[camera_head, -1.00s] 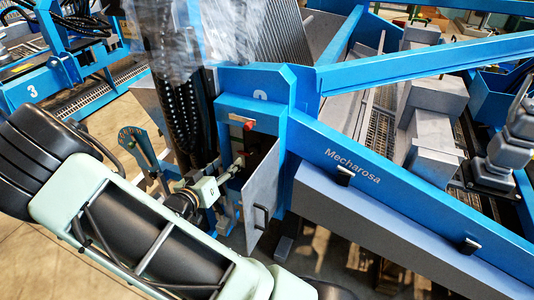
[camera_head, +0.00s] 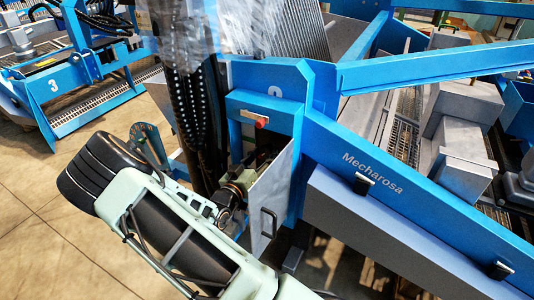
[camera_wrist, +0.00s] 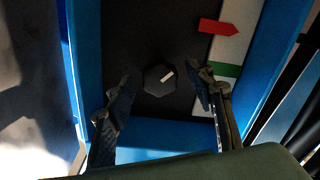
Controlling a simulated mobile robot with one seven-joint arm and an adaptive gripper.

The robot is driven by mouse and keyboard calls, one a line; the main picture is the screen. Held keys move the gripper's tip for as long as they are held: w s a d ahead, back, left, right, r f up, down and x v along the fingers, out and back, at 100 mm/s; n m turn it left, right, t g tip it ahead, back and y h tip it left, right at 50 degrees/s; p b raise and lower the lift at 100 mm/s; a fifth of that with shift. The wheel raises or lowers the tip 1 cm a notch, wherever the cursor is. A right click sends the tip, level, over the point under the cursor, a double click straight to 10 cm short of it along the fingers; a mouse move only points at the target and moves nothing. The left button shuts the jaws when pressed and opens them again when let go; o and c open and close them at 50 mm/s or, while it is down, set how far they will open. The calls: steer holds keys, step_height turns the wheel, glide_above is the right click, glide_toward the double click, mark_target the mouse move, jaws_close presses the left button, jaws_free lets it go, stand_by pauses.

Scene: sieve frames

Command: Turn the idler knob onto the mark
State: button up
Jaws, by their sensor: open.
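The idler knob (camera_wrist: 158,79) is black, faceted and roughly octagonal, with a short white line on its face toward the upper right. It sits on a dark panel inside a blue housing in the wrist view. My gripper (camera_wrist: 161,82) is open, with one finger left of the knob and one right of it; gaps show on both sides. A white strip (camera_wrist: 232,45) beside the knob carries a green band (camera_wrist: 226,70). A red pointer (camera_wrist: 219,27) lies over the strip, above the green band. In the head view the knob is hidden and my fingers are inside the blue housing.
A grey door (camera_head: 272,203) with a black handle stands open to the right of my wrist, very close to it. A red button-like part (camera_head: 262,122) sticks out above the opening. Blue housing walls (camera_wrist: 85,90) flank the panel. Dark hoses (camera_head: 190,110) hang left of the housing.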

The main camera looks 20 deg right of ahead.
steer(key=shift+x, duration=1.05)
steer(key=shift+c, duration=0.2)
steer(key=shift+a, duration=0.1)
steer(key=c, duration=1.2)
steer(key=shift+o, duration=0.2)
